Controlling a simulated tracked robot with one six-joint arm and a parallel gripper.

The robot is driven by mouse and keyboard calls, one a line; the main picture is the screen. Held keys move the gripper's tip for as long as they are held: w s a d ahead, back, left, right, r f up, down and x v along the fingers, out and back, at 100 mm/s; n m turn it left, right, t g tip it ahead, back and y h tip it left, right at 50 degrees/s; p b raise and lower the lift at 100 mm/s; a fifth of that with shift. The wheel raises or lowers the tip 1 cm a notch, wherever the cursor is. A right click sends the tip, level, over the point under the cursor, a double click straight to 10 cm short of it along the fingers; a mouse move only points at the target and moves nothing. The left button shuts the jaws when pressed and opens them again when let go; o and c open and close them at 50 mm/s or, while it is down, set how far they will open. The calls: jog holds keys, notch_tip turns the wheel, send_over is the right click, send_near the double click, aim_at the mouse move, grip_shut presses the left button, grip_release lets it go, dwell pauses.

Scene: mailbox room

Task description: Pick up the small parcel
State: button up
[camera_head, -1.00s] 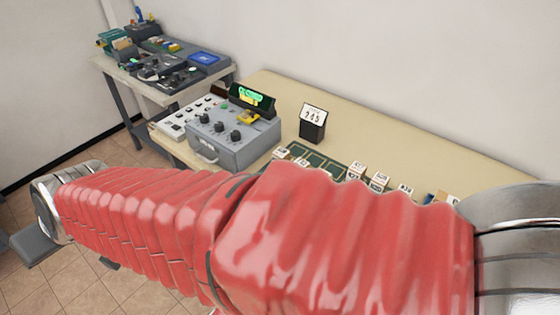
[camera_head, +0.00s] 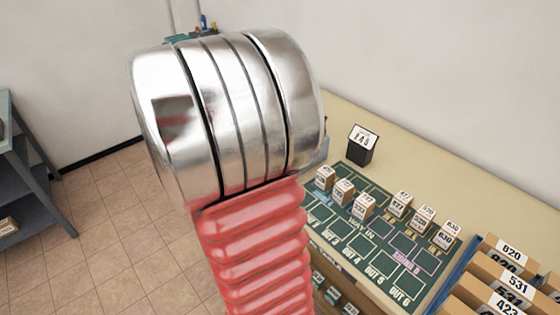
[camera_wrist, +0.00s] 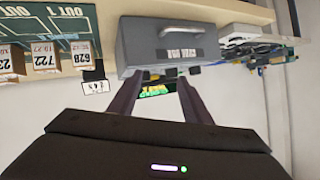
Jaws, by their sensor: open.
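Several small boxed parcels with white number labels stand on a green marked board (camera_head: 370,252). One is at the board's left end (camera_head: 325,181), and another is at its right (camera_head: 446,236). I cannot tell which one is the small parcel. In the wrist view, which is upside down, parcels labelled 722 (camera_wrist: 45,58) and 628 (camera_wrist: 78,57) show at the left. My gripper (camera_wrist: 162,78) is open, with nothing between its fingers. It points toward a grey control box (camera_wrist: 165,45), apart from the parcels. The gripper is out of the head view.
A black stand with a number card (camera_head: 362,145) is behind the board. Larger labelled boxes (camera_head: 510,285) fill the right corner. A grey shelf unit (camera_head: 22,180) stands at the left. The tiled floor (camera_head: 110,220) between is clear.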

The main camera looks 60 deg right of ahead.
aim_at(321, 178)
jog(key=s+f+g, duration=0.1)
jog(key=s+g, duration=0.1)
jog(key=s, duration=0.2)
jog(key=s+f+m+g, duration=0.1)
jog(key=s+f+g, duration=0.1)
jog(key=s, duration=0.3)
jog(key=s+d+f+g, duration=0.1)
jog(key=s+g, duration=0.1)
jog(key=s, duration=0.2)
jog(key=shift+s+f+m+y, duration=0.15)
jog(key=shift+f+m+y, duration=0.15)
jog(key=shift+f, duration=0.05)
jog(key=shift+w, duration=0.2)
jog(key=shift+s+d+f, duration=0.2)
jog(key=shift+s+d, duration=0.1)
jog(key=shift+d, duration=0.15)
jog(key=shift+x, duration=3.75)
